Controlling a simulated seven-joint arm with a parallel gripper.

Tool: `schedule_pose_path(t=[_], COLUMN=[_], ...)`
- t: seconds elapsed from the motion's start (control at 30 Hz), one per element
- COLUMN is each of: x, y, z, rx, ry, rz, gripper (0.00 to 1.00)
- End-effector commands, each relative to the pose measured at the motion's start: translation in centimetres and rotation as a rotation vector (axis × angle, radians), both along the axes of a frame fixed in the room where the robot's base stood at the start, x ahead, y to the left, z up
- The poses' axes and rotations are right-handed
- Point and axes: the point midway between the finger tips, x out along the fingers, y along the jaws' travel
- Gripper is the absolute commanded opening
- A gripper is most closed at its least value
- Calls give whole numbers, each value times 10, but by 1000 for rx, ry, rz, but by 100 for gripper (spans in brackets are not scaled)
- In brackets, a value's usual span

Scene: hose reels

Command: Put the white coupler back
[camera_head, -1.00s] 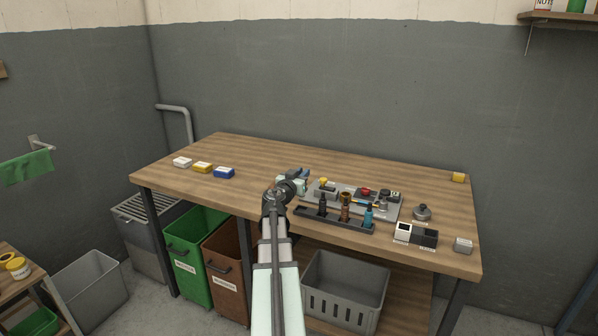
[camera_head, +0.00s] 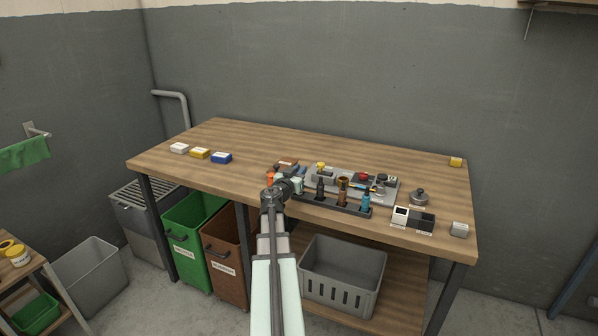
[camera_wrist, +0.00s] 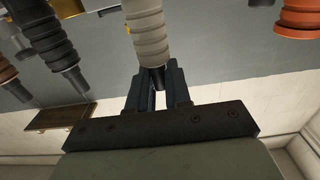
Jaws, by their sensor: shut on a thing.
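The white coupler (camera_wrist: 150,42), pale and ribbed with a narrow dark end, is between the fingers of my gripper (camera_wrist: 158,88) in the wrist view. My gripper is shut on it. Black (camera_head: 320,188), brown (camera_head: 342,191) and blue (camera_head: 366,203) couplers stand upright in the rack to the right. I cannot tell whether the white coupler touches the rack.
Black and white boxes (camera_head: 421,222) sit to the right. The bench (camera_head: 240,150) is mostly clear at the back left.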

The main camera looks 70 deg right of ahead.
Motion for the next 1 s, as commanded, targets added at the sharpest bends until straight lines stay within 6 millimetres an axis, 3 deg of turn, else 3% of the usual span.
schedule_pose_path(t=[0.93, 0.97, 1.0], x=[0, 0, 0], y=[0, 0, 0], z=[-11, -12, -11], rx=[0, 0, 0], ry=[0, 0, 0], rz=[0, 0, 0], gripper=[0, 19, 23])
